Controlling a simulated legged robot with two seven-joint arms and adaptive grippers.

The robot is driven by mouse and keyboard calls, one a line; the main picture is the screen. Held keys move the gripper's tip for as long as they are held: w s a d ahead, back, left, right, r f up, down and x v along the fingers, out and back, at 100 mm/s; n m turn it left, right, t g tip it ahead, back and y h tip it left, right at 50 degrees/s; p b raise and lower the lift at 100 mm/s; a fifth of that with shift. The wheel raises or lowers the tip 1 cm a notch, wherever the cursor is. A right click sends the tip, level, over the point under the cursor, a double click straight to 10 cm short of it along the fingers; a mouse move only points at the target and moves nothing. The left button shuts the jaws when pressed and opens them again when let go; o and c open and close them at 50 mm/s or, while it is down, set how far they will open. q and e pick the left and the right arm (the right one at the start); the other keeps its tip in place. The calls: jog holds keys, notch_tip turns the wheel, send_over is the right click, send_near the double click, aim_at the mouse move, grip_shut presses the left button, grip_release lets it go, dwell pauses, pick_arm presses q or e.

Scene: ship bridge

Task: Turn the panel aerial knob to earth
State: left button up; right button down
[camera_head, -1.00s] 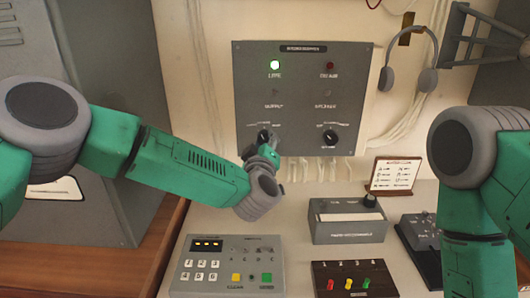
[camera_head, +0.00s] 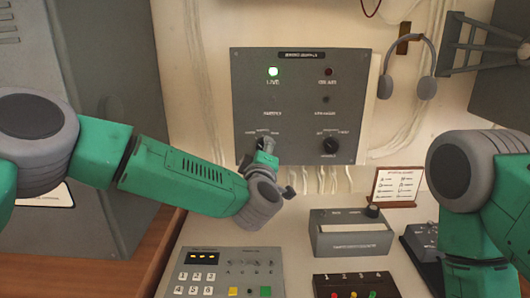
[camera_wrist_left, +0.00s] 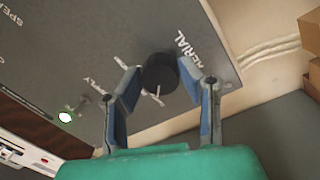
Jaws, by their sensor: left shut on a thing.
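The grey wall panel (camera_head: 300,105) faces me with a lit green lamp at its upper left. The black aerial knob (camera_wrist_left: 159,74) shows in the left wrist view beside the word AERIAL, with a pale pointer mark. In the head view the knob (camera_head: 263,144) at the panel's lower left is partly covered by my left gripper (camera_head: 268,158). In the left wrist view the two blue-padded fingers of the left gripper (camera_wrist_left: 160,84) are shut on the knob, one on each side. Which position the pointer marks is too small to read. My right arm shows, but its gripper does not.
A second black knob (camera_head: 330,145) is at the panel's lower right. Below are a keypad unit (camera_head: 225,272), a grey box (camera_head: 350,238) and a block with coloured switches (camera_head: 355,283). A headset (camera_head: 408,75) hangs to the right. Loose cables hang below the panel.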

pick_arm(q)
jog(key=shift+a, duration=0.1)
jog(key=o, duration=1)
jog(key=shift+o, duration=0.6)
jog(key=shift+a, duration=0.1)
jog(key=s, duration=1.2)
jog(key=shift+a+f, duration=0.3)
jog(key=shift+f, duration=0.15)
jog(key=shift+w, duration=0.1)
